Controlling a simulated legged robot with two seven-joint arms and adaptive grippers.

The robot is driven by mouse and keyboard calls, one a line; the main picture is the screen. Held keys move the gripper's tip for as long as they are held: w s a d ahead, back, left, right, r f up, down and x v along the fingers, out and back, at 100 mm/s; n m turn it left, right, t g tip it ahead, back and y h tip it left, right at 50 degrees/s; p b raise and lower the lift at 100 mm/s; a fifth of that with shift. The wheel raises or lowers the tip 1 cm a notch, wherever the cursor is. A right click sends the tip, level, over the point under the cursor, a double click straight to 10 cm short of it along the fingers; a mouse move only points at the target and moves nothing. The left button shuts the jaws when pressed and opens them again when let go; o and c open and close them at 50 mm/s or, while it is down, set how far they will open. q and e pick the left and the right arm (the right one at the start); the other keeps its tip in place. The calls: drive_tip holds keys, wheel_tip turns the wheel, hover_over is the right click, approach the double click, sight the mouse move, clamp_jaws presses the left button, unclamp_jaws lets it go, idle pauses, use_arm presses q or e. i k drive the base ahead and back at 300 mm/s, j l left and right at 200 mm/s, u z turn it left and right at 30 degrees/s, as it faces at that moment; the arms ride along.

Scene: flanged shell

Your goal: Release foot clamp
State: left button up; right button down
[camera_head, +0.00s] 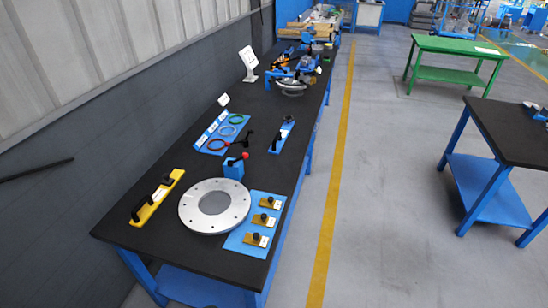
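A blue block with a black lever and a red knob (234,168) stands on the long black table, just behind a grey ring flange (187,213). It looks like a clamp, but I cannot tell if it is the foot clamp or if it is shut. Farther back, a blue fixture (306,63) with orange and dark parts stands by a round metal flanged part (290,87). Its details are too small to tell. Neither of my grippers is in view.
The long black table (130,233) runs along a grey wall. It bears a yellow tool holder (158,196), a blue mat with several small yellow blocks (240,240), a blue tray with coloured rings (222,133) and a white tablet stand (249,60). The floor right of it (380,200) is clear.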

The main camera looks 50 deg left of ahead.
sight(231, 163)
drive_tip(key=i+l, duration=0.3)
drive_tip(key=i, duration=0.15)
drive_tip(key=i+l, duration=0.35)
drive_tip(key=i, duration=0.15)
drive_tip(key=i+u, duration=0.3)
drive_tip(key=u, duration=0.15)
drive_tip(key=i+u, duration=0.45)
drive_tip(key=i+l+u, duration=0.1)
drive_tip(key=u, duration=0.35)
drive_tip(key=i+u, duration=0.25)
drive_tip(key=u, duration=0.25)
drive_tip(key=i+l+u, duration=0.1)
drive_tip(key=u, duration=0.4)
drive_tip(key=i+l+u, duration=0.25)
drive_tip(key=u, duration=0.2)
drive_tip(key=i+l+u, duration=0.2)
drive_tip(key=u, duration=0.3)
drive_tip(key=i+l+u, duration=0.1)
drive_tip(key=l+u, duration=0.4)
drive_tip(key=i+l+u, duration=0.15)
drive_tip(key=u, duration=0.3)
drive_tip(key=i+l+u, duration=0.15)
drive_tip(key=l+u, duration=0.5)
drive_tip(key=u, duration=0.3)
drive_tip(key=i+l, duration=0.05)
